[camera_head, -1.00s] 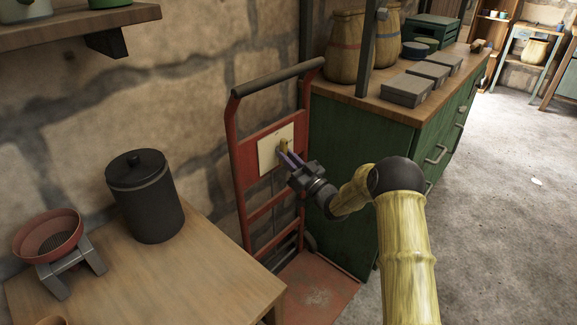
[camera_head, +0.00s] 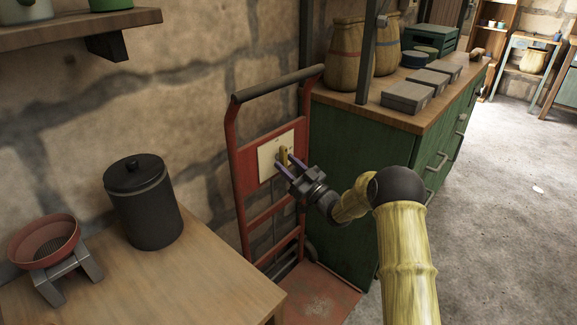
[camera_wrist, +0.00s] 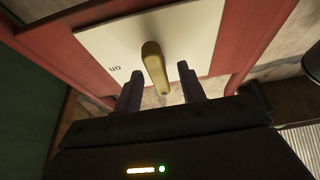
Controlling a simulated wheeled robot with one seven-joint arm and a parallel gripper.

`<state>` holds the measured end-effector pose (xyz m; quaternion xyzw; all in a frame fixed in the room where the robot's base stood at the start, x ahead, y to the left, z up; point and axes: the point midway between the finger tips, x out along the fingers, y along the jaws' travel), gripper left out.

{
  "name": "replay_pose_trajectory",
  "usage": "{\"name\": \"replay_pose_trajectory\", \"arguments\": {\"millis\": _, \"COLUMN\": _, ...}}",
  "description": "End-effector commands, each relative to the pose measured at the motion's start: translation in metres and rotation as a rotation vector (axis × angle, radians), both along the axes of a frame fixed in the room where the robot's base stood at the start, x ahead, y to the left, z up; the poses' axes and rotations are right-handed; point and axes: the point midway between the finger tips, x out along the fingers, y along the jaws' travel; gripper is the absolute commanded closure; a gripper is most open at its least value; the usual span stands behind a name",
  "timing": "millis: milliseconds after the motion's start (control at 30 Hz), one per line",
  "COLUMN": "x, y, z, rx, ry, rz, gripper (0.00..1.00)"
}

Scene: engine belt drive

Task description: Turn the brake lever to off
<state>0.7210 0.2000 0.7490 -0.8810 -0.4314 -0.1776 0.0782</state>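The yellow brake lever (camera_head: 284,156) is mounted on a pale plate (camera_head: 266,158) on the red hand truck's frame. In the wrist view the lever (camera_wrist: 154,66) projects from the plate (camera_wrist: 190,30), its end pointing towards my gripper. An upside-down "on" label (camera_wrist: 115,69) shows left of it. My gripper (camera_head: 287,162) is open at the plate. In the wrist view its dark purple fingers (camera_wrist: 161,84) stand either side of the lever's end, with gaps visible on both sides. I see no "off" label.
The red hand truck (camera_head: 240,190) stands against the stone wall. A green cabinet (camera_head: 345,185) is close on its right, and a wooden table (camera_head: 190,285) with a black canister (camera_head: 146,205) is at left. Open floor (camera_head: 500,220) lies right.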

Motion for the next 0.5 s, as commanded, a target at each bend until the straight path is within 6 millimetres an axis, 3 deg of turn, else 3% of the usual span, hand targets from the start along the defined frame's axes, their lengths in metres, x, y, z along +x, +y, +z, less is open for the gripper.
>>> {"name": "replay_pose_trajectory", "arguments": {"millis": 267, "x": -0.002, "y": -0.006, "z": -0.001, "rx": 0.000, "ry": 0.000, "rz": -0.004, "gripper": 0.60}}
{"name": "replay_pose_trajectory", "arguments": {"millis": 500, "x": -0.021, "y": -0.030, "z": -0.013, "rx": 0.000, "ry": 0.003, "rz": -0.004, "gripper": 0.60}}
